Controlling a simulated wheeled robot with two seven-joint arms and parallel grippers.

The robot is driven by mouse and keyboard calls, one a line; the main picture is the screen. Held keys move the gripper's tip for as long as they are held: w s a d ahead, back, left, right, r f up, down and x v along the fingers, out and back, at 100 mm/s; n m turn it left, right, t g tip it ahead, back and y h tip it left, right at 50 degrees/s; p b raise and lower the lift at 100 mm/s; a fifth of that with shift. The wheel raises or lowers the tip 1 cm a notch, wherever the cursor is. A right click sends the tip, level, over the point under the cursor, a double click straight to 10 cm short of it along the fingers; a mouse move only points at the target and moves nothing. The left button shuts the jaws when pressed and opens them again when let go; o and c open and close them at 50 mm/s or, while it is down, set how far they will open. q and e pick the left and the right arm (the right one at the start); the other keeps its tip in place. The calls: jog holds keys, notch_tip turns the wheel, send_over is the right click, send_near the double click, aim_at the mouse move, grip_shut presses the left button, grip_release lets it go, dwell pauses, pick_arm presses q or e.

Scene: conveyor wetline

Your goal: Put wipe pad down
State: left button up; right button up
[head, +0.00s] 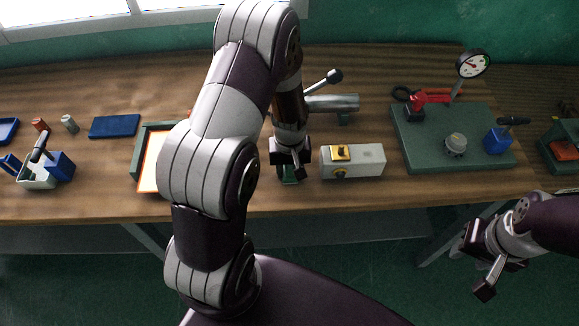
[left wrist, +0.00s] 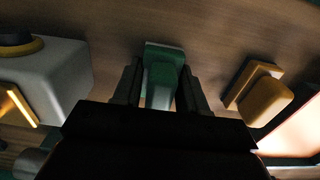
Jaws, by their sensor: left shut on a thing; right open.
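My left gripper (head: 290,168) points down over the front middle of the bench, just left of a white box. It is shut on a small green piece with a paler middle, which appears to be the wipe pad (head: 290,178). In the left wrist view the pad (left wrist: 164,55) sits between the two fingers, its green end showing beyond them. It is at or just above the wood; I cannot tell whether it touches. My right gripper (head: 478,270) is open and empty, low in front of the bench at the right.
The white box (head: 368,162) with yellow-and-black fittings stands close beside the left gripper. A yellow-orange block (left wrist: 262,92) lies on its other side. My arm partly covers an orange-edged tray (head: 148,165). A green base plate (head: 408,140) with a gauge stands right.

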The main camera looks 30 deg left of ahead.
pick_arm(q)
jog(key=shift+s+f, duration=0.1)
jog(key=shift+f, duration=0.1)
jog(key=o, duration=1.2)
jog(key=shift+s, duration=0.1)
jog(key=shift+f, duration=0.1)
notch_tip(320, 180, up, 12)
jog(key=shift+r, duration=0.1)
jog(key=s+d+m, duration=0.1)
jog(key=s+m, duration=0.1)
jog(key=s, duration=0.1)
jog(key=s+d+r+m+t, duration=0.1)
jog(key=s+d+m, duration=0.1)
jog(key=s+d+r+m, duration=0.1)
jog(key=s+d+m, duration=0.1)
jog(key=s, duration=0.1)
jog(key=shift+s+d+r, duration=0.1)
jog(key=shift+s+r, duration=0.05)
jog(key=shift+s, duration=0.15)
